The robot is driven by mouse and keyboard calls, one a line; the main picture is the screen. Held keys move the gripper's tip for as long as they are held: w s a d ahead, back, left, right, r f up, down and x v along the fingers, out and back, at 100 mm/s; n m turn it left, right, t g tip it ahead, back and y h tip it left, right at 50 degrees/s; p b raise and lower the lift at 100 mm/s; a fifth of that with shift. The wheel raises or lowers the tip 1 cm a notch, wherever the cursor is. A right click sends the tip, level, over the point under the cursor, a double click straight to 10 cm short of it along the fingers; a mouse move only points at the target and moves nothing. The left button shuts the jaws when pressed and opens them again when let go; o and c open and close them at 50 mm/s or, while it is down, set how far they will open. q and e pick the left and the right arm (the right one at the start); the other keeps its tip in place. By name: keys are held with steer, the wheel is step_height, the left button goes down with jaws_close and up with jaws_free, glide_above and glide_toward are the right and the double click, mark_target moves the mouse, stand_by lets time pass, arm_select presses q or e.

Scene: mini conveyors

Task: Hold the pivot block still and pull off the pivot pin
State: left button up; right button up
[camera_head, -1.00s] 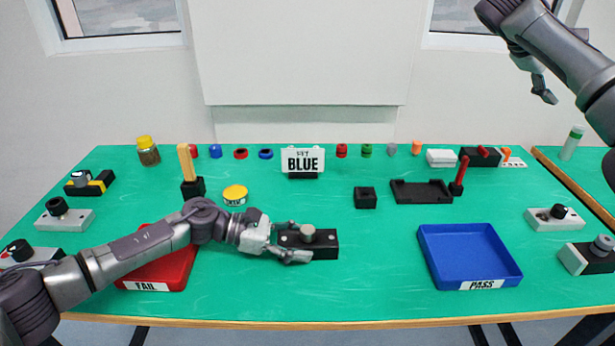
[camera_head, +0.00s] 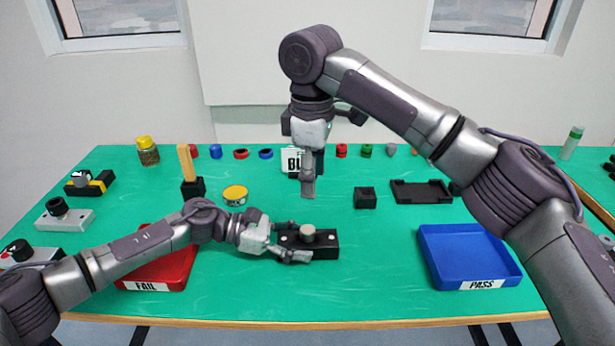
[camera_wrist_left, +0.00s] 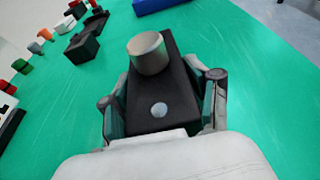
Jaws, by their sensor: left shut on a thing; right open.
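The black pivot block (camera_head: 323,249) lies on the green table at front centre. The grey round-topped pivot pin (camera_head: 307,233) stands upright in it. My left gripper (camera_head: 288,243) is shut on the block's left end. In the left wrist view the fingers (camera_wrist_left: 163,103) sit on both sides of the block (camera_wrist_left: 178,90), and the pin (camera_wrist_left: 148,53) stands beyond them, clear of the fingers. My right gripper (camera_head: 308,190) is open and empty, pointing down above and behind the pin, apart from it.
A red FAIL tray (camera_head: 155,287) lies left, partly under my left arm. A blue PASS tray (camera_head: 470,285) lies right. A small black block (camera_head: 365,198) and a black tray (camera_head: 421,192) stand behind.

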mark_target(308, 229)
arm_select(q)
steer(key=shift+s+f, duration=0.2)
steer(key=shift+f, duration=0.15)
arm_select(e)
steer(key=f, duration=0.8)
steer(key=a+f, duration=0.1)
steer(key=f, duration=0.3)
steer(key=shift+s+f, duration=0.1)
steer(key=shift+s, duration=0.3)
jaws_close()
steer(key=shift+r, duration=2.85)
